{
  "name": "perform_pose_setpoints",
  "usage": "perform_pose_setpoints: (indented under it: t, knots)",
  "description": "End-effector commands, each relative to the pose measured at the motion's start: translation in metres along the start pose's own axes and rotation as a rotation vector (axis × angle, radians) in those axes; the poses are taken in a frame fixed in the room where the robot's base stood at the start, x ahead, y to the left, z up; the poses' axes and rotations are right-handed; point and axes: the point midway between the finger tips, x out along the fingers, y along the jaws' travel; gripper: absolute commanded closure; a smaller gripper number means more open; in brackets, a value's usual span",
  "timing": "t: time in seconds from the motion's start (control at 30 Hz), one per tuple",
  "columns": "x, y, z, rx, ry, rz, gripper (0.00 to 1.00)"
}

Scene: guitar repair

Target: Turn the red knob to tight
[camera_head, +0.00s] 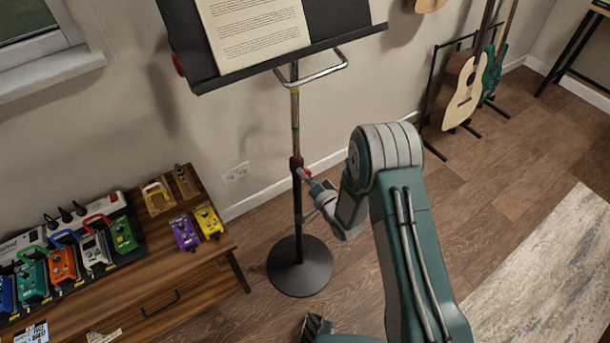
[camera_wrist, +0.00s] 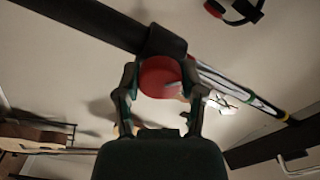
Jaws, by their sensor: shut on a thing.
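The red knob (camera_wrist: 160,76) sits on the dark collar of the music stand's pole, in the middle of the wrist view. My gripper (camera_wrist: 160,92) is shut on the knob, with one finger at each side of it. In the head view the knob shows as a small red spot (camera_head: 307,172) beside the pole, and my gripper (camera_head: 312,184) reaches it from the right. The music stand (camera_head: 297,220) is upright on a round black base (camera_head: 300,266). Its black desk (camera_head: 345,22) holds printed sheets (camera_head: 252,32). I cannot tell how tight the knob is.
A wooden cabinet (camera_head: 190,287) with several effect pedals stands at the left. Two guitars (camera_head: 466,92) stand on a rack at the back right. A pale rug (camera_head: 545,270) lies at the right. The wooden floor between the stand and rack is clear.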

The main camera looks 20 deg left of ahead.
Motion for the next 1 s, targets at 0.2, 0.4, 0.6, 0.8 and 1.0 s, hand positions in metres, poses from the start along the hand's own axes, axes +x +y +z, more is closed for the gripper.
perform_pose_setpoints:
  t: [0.2, 0.4, 0.6, 0.8, 1.0]
  knots:
    - [-0.003, 0.0047, 0.003, 0.209, -0.005, 0.016, 0.96]
    - [-0.0032, 0.005, 0.0029, 0.396, -0.003, 0.016, 0.96]
    - [-0.0035, 0.0053, 0.0027, 0.563, -0.001, 0.017, 0.96]
    - [-0.0038, 0.0056, 0.0026, 0.689, 0.0, 0.018, 0.96]
    - [-0.004, 0.0058, 0.0025, 0.767, 0.002, 0.018, 0.96]
